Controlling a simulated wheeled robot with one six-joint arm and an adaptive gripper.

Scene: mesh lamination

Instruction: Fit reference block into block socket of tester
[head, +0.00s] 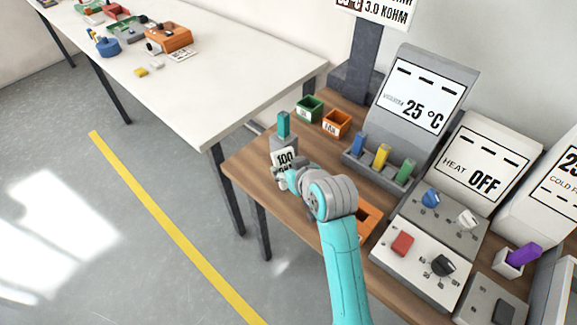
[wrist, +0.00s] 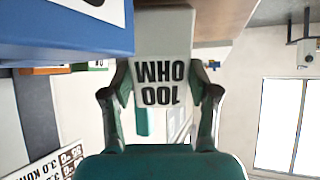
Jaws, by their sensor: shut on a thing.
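A grey-white block labelled "100 OHM" (head: 284,157), which I take for the reference block, is at the left end of the wooden table in the head view. It also shows between my fingers in the wrist view (wrist: 163,60). A teal post (head: 283,124) shows at its top. My gripper (wrist: 162,97) is shut on the block, with one finger on each side; in the head view my gripper (head: 288,180) is at the block's near face. I cannot tell which item is the tester, and no block socket is plainly visible. My arm hides part of the table.
Behind stand a green bin (head: 309,108), an orange bin (head: 337,122) and a grey rack (head: 377,172) with blue, yellow and green pegs. To the right are a control panel (head: 420,265) and a "HEAT OFF" display (head: 478,165). A blue body (wrist: 60,35) is close in the wrist view.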

